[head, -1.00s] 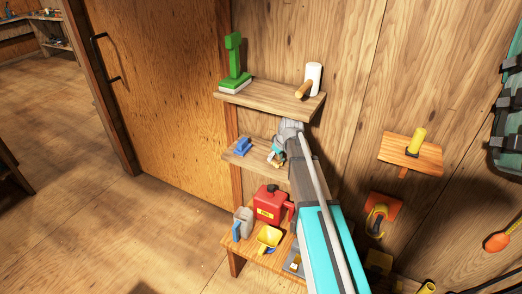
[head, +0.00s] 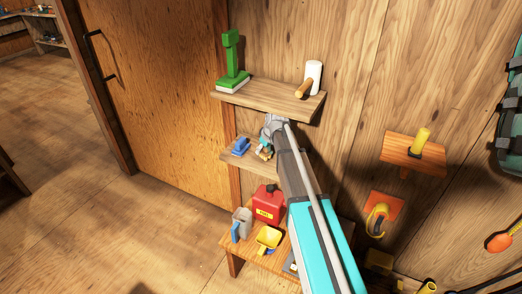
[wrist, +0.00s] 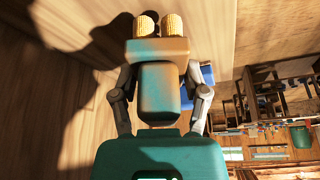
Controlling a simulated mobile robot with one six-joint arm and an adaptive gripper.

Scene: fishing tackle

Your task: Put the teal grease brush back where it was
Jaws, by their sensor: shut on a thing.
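The teal grease brush (wrist: 160,90) is in my gripper (head: 267,143). In the wrist view its teal handle lies between my two grey fingers, with a tan block and two pale yellow bristle tufts beyond it. In the head view the brush (head: 264,152) shows small at the end of my arm, over the right part of the middle shelf (head: 236,160). I cannot tell whether it touches the shelf. My arm hides the shelf's right end.
A blue object (head: 240,147) sits on the middle shelf just left of the brush. The upper shelf (head: 265,97) is close above my gripper and holds a green tool (head: 232,62) and a white roll (head: 313,75). A red can (head: 267,204) and yellow scoop (head: 268,238) stand below.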

